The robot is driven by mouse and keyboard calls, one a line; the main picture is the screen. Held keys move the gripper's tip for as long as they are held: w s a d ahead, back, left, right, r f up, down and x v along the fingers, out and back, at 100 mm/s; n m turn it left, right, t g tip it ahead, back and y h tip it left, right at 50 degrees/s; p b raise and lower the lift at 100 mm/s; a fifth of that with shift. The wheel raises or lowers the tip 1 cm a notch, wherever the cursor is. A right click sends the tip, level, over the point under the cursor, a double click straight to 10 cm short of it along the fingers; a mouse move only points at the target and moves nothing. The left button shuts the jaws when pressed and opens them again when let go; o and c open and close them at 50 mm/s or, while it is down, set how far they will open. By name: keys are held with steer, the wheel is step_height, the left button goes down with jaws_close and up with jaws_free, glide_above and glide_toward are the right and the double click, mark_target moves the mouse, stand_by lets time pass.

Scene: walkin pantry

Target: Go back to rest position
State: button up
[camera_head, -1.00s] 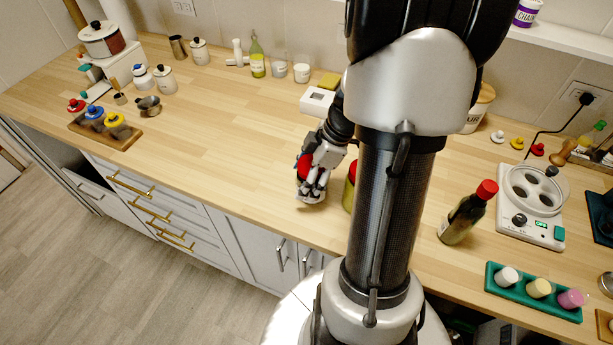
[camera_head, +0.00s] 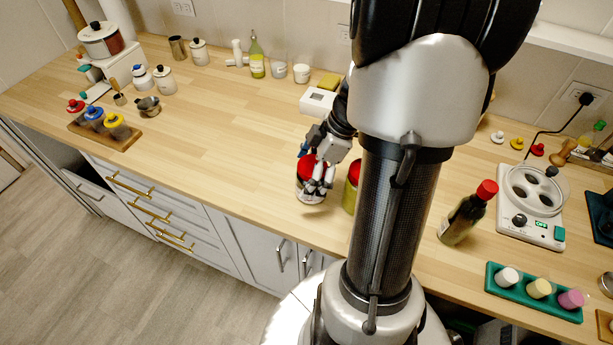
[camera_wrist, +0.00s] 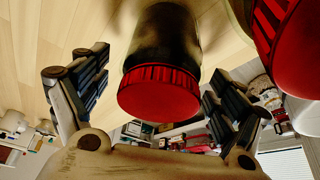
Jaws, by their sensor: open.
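My gripper (camera_head: 325,172) is open near the front edge of the counter, at a jar with a red lid (camera_head: 309,165). The jar stands upright on the wooden counter (camera_head: 210,140). In the wrist view, the red-lidded jar (camera_wrist: 160,92) shows between the two spread black fingers, with a gap on each side. A second jar with a red lid (camera_head: 351,187) stands just to the right, partly hidden by my arm. Its red lid also shows large at the upper right of the wrist view (camera_wrist: 298,42).
A dark bottle with a red cap (camera_head: 467,213) stands right of my arm, near a white hot-plate device (camera_head: 530,205) and a green tray (camera_head: 533,303). A white box with a display (camera_head: 317,101) lies behind my gripper. The counter to the left is largely clear.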

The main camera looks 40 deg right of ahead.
steer(key=v, duration=0.9)
steer(key=shift+d+r, duration=0.1)
steer(key=shift+r, duration=0.25)
steer(key=shift+s, duration=0.1)
steer(key=shift+r, duration=0.1)
